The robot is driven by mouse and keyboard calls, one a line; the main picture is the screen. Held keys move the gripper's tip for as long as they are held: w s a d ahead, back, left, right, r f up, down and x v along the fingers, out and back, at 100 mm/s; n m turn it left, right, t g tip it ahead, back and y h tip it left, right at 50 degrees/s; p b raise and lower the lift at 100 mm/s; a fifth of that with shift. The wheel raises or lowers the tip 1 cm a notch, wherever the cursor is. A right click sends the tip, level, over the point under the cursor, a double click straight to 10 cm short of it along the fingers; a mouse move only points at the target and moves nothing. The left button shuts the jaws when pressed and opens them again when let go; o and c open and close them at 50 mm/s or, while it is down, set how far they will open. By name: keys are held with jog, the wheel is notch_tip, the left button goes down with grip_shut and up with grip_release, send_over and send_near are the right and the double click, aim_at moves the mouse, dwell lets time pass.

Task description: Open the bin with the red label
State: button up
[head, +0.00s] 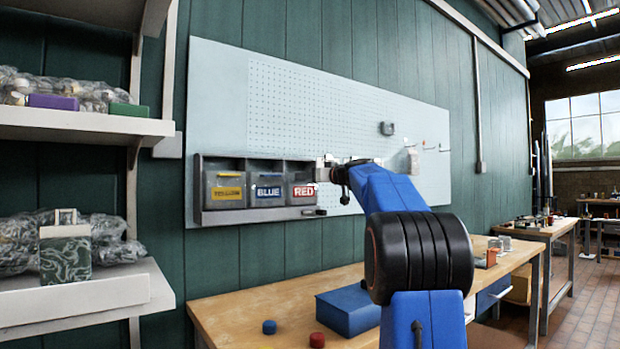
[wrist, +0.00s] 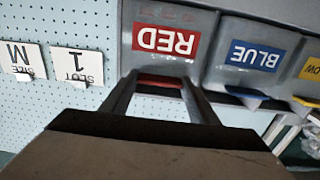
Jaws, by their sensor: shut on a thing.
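The bin with the red label (wrist: 168,20) is the rightmost of three grey bins in a wall rack in the head view. Its label reads RED (head: 303,191). In the wrist view, which is upside down, a red pull lip (wrist: 160,82) sits below the label. My gripper (wrist: 161,86) reaches up to this lip with one finger on each side, shut on it. In the head view my gripper (head: 326,172) is at the right side of the red bin and partly covers it. The bin's front looks about level with its neighbours.
The blue bin (head: 268,191) and yellow bin (head: 226,188) are beside it to the left in the head view. A pegboard (head: 290,105) is behind. Below is a workbench (head: 255,301) with a blue box (head: 345,312) and two small round caps.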

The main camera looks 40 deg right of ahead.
jog(key=shift+s, duration=0.2)
jog(key=shift+s+d+f, duration=0.1)
jog(key=shift+s+f, duration=0.85)
jog(key=shift+s, duration=0.2)
jog(key=shift+s+f, duration=0.9)
jog(key=shift+s, duration=0.2)
jog(key=o, duration=1.5)
jog(key=shift+w+f, duration=0.2)
jog(key=shift+s+r, duration=0.15)
jog(key=shift+r, duration=0.15)
